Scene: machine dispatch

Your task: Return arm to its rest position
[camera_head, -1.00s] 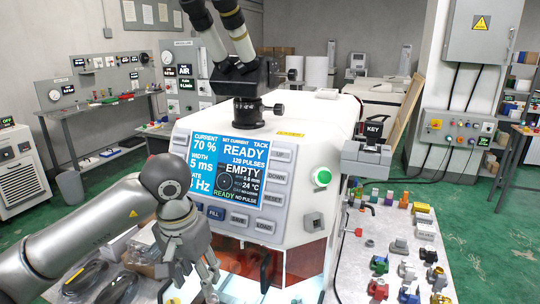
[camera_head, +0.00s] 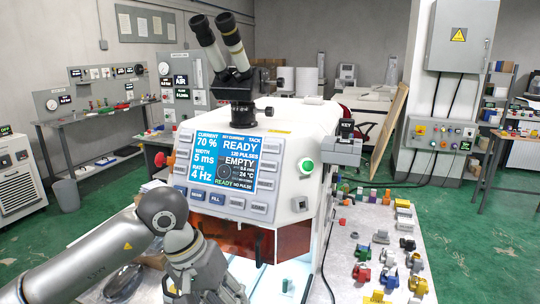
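My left arm comes in from the lower left. Its grey elbow joint (camera_head: 162,208) is in front of the machine's lower left side. My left gripper (camera_head: 232,292) hangs low at the bottom edge, below the white machine's control panel, near the red-brown window (camera_head: 232,236). Its fingers point down and to the right and are partly cut off, so their opening is unclear. I see nothing held in it. My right gripper is not in view. The machine's screen (camera_head: 222,160) reads READY, 120 PULSES and EMPTY.
A microscope head (camera_head: 232,85) tops the machine. A green button (camera_head: 304,168) and a KEY block (camera_head: 346,140) are at its right. Several small coloured parts (camera_head: 390,277) lie on the white table at the right. A cable coil (camera_head: 122,283) lies behind my arm.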

